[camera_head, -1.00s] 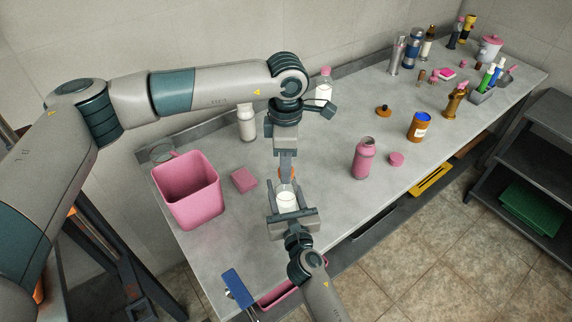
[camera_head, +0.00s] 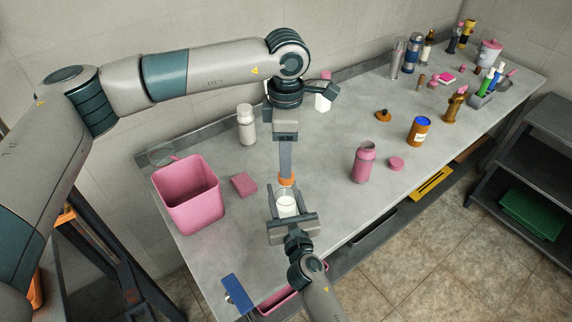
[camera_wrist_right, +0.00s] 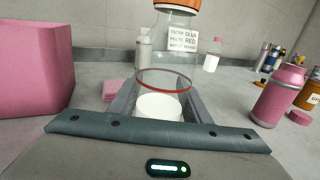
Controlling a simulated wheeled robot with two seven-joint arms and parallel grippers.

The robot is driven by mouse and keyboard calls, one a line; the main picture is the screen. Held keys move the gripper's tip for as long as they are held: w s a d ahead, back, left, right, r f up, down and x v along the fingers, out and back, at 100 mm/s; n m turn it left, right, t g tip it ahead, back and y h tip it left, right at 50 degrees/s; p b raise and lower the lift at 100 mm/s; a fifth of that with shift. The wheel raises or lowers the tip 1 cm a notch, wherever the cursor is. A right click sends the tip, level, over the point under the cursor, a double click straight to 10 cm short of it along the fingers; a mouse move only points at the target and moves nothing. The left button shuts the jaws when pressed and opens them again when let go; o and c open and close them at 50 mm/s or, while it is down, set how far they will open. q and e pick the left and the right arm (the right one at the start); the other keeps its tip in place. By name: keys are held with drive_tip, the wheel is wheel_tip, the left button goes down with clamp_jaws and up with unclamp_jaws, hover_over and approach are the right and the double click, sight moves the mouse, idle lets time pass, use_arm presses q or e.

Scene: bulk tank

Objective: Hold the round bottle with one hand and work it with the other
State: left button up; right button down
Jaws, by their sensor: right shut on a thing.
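The round bottle (camera_head: 286,207) is clear with white content at its bottom and an orange cap (camera_head: 286,181) at its top. My right gripper (camera_head: 292,222) is shut on its lower body near the table's front edge. In the right wrist view the bottle (camera_wrist_right: 162,92) stands upright between the fingers, with a red ring around it and the orange cap (camera_wrist_right: 178,5) cut off by the top edge. My left gripper (camera_head: 286,174) points down directly above the cap. Its fingers show edge-on, so their gap and any contact with the cap are hidden.
A pink bin (camera_head: 190,197) and a pink sponge (camera_head: 244,185) are left of the bottle. A white bottle (camera_head: 246,124) stands behind. A pink bottle (camera_head: 363,163), its pink lid (camera_head: 397,164) and an orange jar (camera_head: 419,130) stand to the right. The grey tabletop (camera_head: 325,180) between is clear.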

use_arm(q)
wheel_tip(320, 180, up, 7)
idle(0.3)
drive_tip(key=shift+f, duration=0.1)
use_arm(e)
drive_tip(key=c, duration=0.9)
unclamp_jaws()
drive_tip(key=shift+s, duration=0.15)
drive_tip(key=b+v, duration=0.2)
drive_tip(key=v, duration=1.4)
drive_tip(key=shift+b, duration=0.35)
drive_tip(key=shift+s+d, duration=0.2)
drive_tip(key=shift+s, duration=0.3)
use_arm(q)
wheel_tip(320, 180, down, 3)
use_arm(e)
drive_tip(key=shift+r, duration=0.15)
